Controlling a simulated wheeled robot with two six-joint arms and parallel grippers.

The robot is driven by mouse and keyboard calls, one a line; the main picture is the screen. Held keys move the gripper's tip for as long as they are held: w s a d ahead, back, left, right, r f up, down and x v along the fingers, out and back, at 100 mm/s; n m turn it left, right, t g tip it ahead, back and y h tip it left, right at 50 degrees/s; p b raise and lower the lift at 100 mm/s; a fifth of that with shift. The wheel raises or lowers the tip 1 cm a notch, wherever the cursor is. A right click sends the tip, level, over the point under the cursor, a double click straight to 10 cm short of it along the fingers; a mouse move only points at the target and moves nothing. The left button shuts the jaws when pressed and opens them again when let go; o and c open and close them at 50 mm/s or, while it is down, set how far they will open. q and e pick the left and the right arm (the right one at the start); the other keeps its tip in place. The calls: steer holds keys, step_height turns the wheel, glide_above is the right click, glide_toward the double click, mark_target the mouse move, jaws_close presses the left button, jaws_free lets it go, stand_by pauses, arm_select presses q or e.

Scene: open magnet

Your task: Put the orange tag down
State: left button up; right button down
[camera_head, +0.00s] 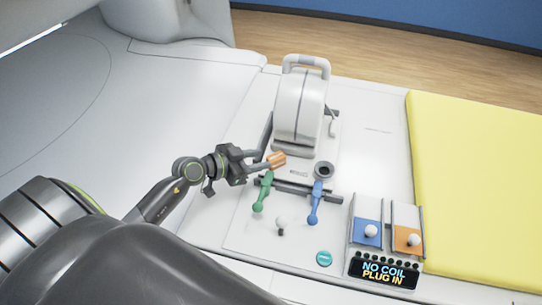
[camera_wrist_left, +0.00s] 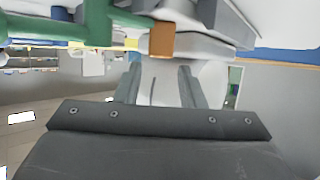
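The orange tag (camera_head: 276,160) is a small block at the front of the white coil unit, above the green lever (camera_head: 262,192). My left gripper (camera_head: 267,160) comes in from the left with its fingertips at the tag. In the left wrist view the tag (camera_wrist_left: 160,40) shows just beyond the fingertips (camera_wrist_left: 160,70). The two fingers stand apart, with a gap wider than the tag looks. I see no clear contact between fingers and tag. What the tag rests on cannot be made out. My right gripper is in neither view.
The white coil unit (camera_head: 301,108) stands behind the tag. A blue lever (camera_head: 315,203) and a dark ring (camera_head: 324,170) are to the right. A control box (camera_head: 383,272) reads "NO COIL PLUG IN". A yellow pad (camera_head: 475,180) lies further right.

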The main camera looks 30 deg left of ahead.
arm_select(q)
steer(key=v, duration=0.6)
steer(key=shift+f, duration=0.1)
stand_by(0.5)
